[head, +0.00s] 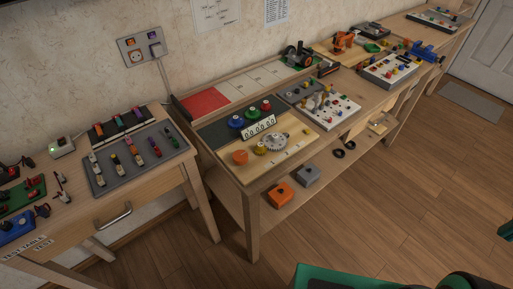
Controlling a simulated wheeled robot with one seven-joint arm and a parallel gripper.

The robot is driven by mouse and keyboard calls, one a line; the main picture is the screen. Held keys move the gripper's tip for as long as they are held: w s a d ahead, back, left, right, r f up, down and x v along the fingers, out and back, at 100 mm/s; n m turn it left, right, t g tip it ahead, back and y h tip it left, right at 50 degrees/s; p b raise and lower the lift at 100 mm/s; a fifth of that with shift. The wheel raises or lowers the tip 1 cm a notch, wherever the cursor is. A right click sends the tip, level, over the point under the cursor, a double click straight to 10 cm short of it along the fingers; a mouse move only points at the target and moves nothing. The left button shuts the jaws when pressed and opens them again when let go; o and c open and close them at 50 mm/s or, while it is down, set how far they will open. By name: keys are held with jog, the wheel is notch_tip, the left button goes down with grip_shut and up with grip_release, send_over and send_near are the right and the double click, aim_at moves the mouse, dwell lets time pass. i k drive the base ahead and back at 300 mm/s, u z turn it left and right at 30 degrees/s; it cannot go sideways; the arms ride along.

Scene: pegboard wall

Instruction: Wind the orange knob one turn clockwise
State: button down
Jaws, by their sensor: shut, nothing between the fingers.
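The orange knob (240,157) is a small round knob near the front left of a pale wooden board (228,172) on the middle workbench. A small yellow knob or gear (261,149) and a larger grey gear (275,142) sit just to its right. Any pointer or mark on the orange knob is too small to make out. Nothing touches the knob from above. My gripper is not in view; only dark green parts, apparently mine, show at the bottom and right edges, well apart from the bench.
Blue, green and red knobs (250,114) stand behind the orange one. A board with pegs (330,105) lies to the right. An orange box (279,195) and a grey box (307,176) sit on the lower shelf. Another bench (85,220) stands left. The floor (400,200) in front is clear.

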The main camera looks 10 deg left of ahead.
aim_at(239, 156)
jog(key=u, duration=1.9)
jog(key=k, duration=0.5)
jog(key=z, duration=0.15)
jog(key=i, duration=0.5)
jog(key=z, duration=0.05)
